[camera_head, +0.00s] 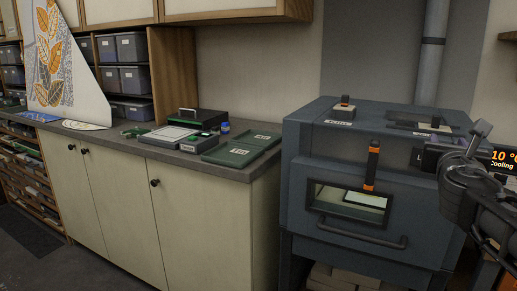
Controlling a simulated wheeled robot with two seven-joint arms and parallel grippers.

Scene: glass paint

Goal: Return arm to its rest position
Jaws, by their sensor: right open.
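My right arm comes in at the right edge, in front of the grey-blue kiln (360,160). My right gripper (467,152) is open, with nothing seen between its fingers, and overlaps the kiln's right side and part of the display in this view. I cannot tell how far it is from the kiln. The kiln door is shut, with a window (350,203) showing a pale flat piece inside, and an orange-and-black handle (372,164) above it. My left gripper is not in view.
A kiln display (505,159) reads "Cooling" at the right. A grey counter (105,133) on the left holds green trays (242,150), a pale panel device (170,136) and a small blue bottle (225,127). Shelves with grey bins stand behind. A bar handle (360,234) juts from the kiln front.

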